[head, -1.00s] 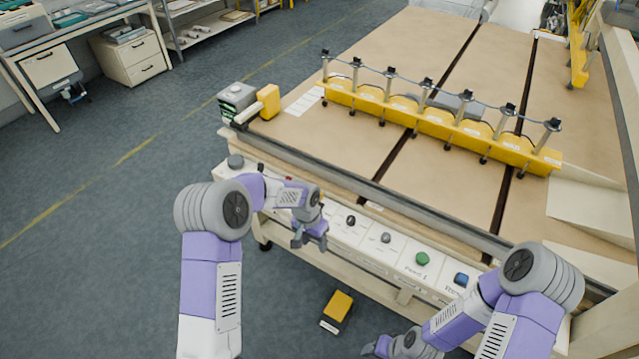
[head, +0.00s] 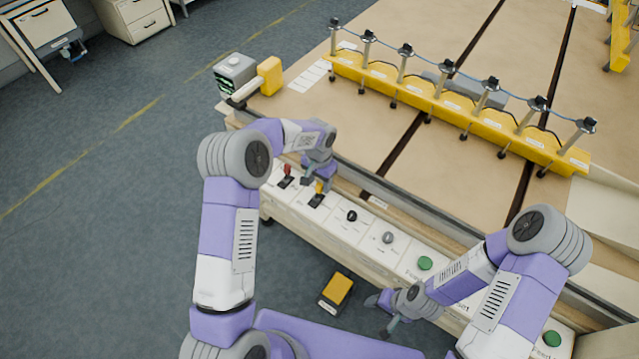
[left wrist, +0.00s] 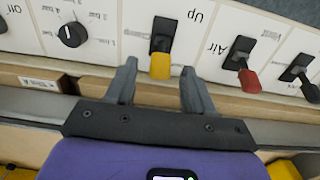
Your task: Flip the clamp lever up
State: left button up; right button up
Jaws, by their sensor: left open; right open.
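A yellow-tipped lever on a black switch base (left wrist: 160,64) stands on the white control panel; its small label is too blurred to read. I take it to be the clamp lever, and it also shows in the head view (head: 319,188). My left gripper (left wrist: 158,68) is open, with a finger on either side of the yellow tip; I cannot tell whether either touches it. In the head view my left gripper (head: 318,182) is over the panel, partly hiding the lever. My right gripper (head: 380,315) is open and empty, low in front of the panel.
A red lever (left wrist: 248,80), a black lever (left wrist: 301,76) and a black knob (left wrist: 72,35) are nearby on the panel. A green button (head: 425,263) is further right. A yellow pedal (head: 337,291) lies on the floor. The table (head: 400,190) rises behind the panel.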

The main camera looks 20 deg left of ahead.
pick_arm(q)
notch_tip(320, 180, down, 2)
jog(key=shift+w, duration=0.1)
jog(key=shift+c, duration=0.4)
grip_shut()
